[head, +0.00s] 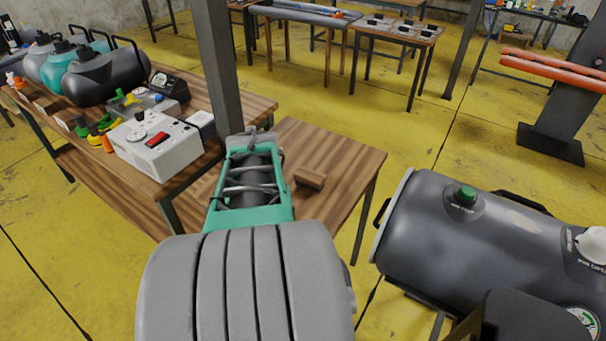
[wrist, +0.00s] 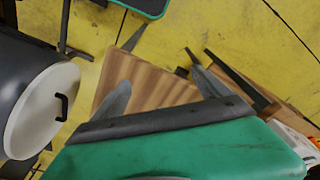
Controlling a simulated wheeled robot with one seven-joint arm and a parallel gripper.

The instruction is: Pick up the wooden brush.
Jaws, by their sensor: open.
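A small brown wooden block, which looks like the wooden brush (head: 310,180), lies on a striped wooden table (head: 335,160), right of my arm in the head view. No bristles can be made out. My gripper (wrist: 158,66) shows in the wrist view with its two grey fingers spread apart and nothing between them. The wooden tabletop (wrist: 155,88) appears beyond the fingers. In the head view my green and grey arm reaches over the table's left part, and the fingers cannot be made out.
A dark post (head: 217,65) rises behind my arm. A workbench on the left holds a white box (head: 155,145), dark and teal cylinders and small coloured parts. Yellow floor (head: 400,140) is open behind the table.

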